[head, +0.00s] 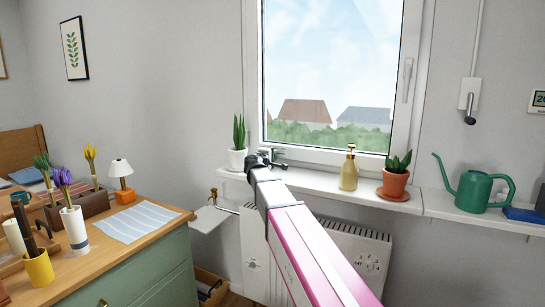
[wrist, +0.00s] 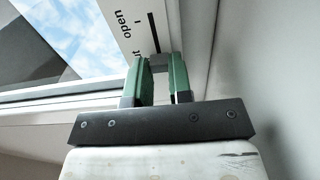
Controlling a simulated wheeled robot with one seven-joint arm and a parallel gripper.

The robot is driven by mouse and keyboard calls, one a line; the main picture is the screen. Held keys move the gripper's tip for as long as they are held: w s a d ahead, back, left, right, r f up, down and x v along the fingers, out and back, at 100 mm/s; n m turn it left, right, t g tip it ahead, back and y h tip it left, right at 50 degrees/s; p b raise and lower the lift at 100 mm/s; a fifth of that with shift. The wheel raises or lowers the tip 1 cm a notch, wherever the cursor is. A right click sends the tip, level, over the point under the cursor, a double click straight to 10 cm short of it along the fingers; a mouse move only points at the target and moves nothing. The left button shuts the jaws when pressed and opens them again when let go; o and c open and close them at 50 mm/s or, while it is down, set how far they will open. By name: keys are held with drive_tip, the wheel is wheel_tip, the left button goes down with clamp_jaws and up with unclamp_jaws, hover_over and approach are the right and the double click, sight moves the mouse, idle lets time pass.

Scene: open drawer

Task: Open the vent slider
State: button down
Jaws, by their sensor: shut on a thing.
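The vent slider (wrist: 159,61) is a small grey knob on the white window frame (wrist: 118,12) in the wrist view. A dark slot and the printed word "open" lie beyond it, with part of a second word ending in "ut" near the fingers. My gripper (wrist: 161,70) has its green fingers on both sides of the knob, shut on it. In the head view my gripper (head: 272,156) is at the lower left of the window (head: 330,75), just above the sill. The slider is too small to make out there.
On the sill (head: 320,183) stand a potted plant (head: 238,145) close left of my gripper, a yellow soap bottle (head: 349,168) and a terracotta pot (head: 394,183) to the right. A green watering can (head: 472,190) is farther right. A radiator (head: 362,250) is below.

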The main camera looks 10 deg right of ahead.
sight(284, 154)
drive_tip(key=s+d, duration=0.2)
drive_tip(key=d, duration=0.1)
drive_tip(key=shift+s+d, duration=0.3)
drive_tip(key=shift+s, duration=0.05)
drive_tip(key=c, duration=1)
unclamp_jaws()
drive_tip(key=shift+a, duration=0.1)
drive_tip(key=v, duration=1)
drive_tip(key=shift+s+a, duration=0.15)
drive_tip(key=shift+s, duration=0.15)
